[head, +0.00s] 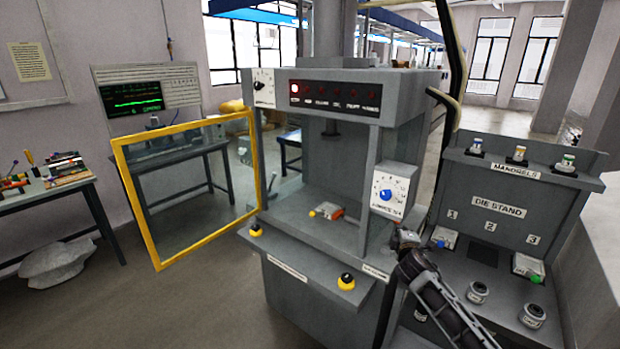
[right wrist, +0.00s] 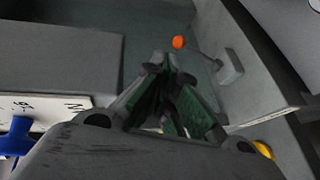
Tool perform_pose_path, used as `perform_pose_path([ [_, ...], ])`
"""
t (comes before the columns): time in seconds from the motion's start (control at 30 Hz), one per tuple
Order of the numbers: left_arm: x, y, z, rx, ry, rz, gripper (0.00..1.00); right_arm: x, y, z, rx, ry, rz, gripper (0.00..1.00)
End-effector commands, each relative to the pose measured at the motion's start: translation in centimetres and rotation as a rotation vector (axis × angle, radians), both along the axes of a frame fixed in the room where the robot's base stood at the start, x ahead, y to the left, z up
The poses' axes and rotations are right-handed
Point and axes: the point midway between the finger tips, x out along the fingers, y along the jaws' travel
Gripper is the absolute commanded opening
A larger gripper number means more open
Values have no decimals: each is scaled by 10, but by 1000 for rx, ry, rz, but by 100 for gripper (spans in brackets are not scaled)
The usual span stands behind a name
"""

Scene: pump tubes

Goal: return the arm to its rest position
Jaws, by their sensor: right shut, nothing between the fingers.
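My right arm comes in from the lower right of the head view. Its gripper (head: 406,240) is beside the right front edge of the press (head: 330,235), below the dial box (head: 396,178). In the right wrist view the fingertips (right wrist: 163,62) meet, with nothing held between them. My left arm and gripper do not show.
The die stand (head: 505,230) is close to the right of the gripper, with dies in slots and mandrels on its upper shelf. A yellow-framed guard door (head: 156,243) stands open at left. A small block (head: 328,211) lies inside the press. An orange ball (right wrist: 178,42) shows beyond the fingertips.

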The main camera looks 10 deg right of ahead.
Motion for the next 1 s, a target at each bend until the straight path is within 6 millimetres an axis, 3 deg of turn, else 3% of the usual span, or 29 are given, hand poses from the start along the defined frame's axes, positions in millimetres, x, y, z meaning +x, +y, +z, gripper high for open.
perform_pose_path([
  [0.17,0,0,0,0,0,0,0,-7,8,-9,32,12,-5,0],
  [0.37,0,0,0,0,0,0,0,-35,35,-40,158,57,-30,0],
  [0.7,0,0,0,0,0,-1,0,-120,103,-105,482,200,-130,0],
  [1.0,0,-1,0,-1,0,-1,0,-208,158,-141,749,349,-250,0],
])
